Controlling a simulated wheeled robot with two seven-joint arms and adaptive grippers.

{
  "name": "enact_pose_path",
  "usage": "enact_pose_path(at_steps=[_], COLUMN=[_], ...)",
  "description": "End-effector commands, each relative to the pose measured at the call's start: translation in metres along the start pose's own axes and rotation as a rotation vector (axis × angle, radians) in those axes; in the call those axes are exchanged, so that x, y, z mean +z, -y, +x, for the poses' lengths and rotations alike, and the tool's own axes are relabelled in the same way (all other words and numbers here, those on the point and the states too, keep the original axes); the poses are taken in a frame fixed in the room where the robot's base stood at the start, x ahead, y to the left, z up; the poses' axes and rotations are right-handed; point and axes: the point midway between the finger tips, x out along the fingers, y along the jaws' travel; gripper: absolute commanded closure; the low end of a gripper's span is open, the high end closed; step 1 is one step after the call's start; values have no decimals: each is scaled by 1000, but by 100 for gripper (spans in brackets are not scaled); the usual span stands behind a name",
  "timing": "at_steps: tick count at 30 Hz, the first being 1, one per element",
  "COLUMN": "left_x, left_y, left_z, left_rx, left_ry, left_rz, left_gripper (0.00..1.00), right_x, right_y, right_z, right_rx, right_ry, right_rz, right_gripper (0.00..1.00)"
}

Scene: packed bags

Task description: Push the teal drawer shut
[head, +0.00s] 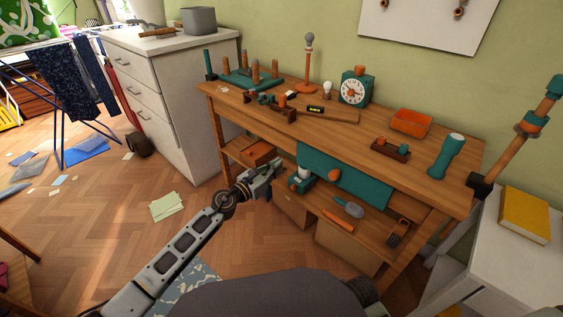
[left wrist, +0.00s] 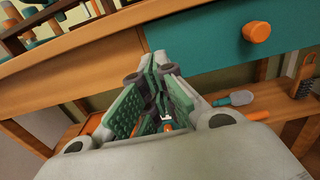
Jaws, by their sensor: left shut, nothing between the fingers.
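The teal drawer (head: 365,183) has a flat teal front with a round orange knob (head: 335,175) and sits under the wooden workbench top. No drawer interior shows, and I cannot tell how far the front stands out. My left gripper (head: 276,167) is shut and empty, just left of the drawer front in the head view. In the left wrist view, the shut fingers (left wrist: 160,66) point toward the left part of the teal front (left wrist: 200,42), with the knob (left wrist: 257,28) up and to the right. I cannot tell whether they touch it. My right gripper is not in view.
The workbench top (head: 390,128) holds a clock (head: 354,87), an orange tray (head: 411,122) and a teal cylinder (head: 446,156). The lower shelf (head: 310,200) carries tools, including a grey-headed brush-like tool (head: 350,208). A white cabinet (head: 160,100) stands left.

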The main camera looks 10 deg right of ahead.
Motion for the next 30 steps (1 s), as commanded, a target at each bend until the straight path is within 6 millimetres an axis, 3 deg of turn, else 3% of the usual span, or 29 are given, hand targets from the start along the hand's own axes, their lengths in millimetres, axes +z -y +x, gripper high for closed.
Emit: enact_pose_path(at_steps=[10,30], left_x=[0,2], left_y=[0,0], left_z=[-25,-27], left_rx=[0,7], left_ry=[0,7], left_rz=[0,-15], left_gripper=[100,100], right_x=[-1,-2], right_y=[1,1], right_z=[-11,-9], right_rx=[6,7], right_ry=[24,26], right_rz=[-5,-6], right_gripper=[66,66])
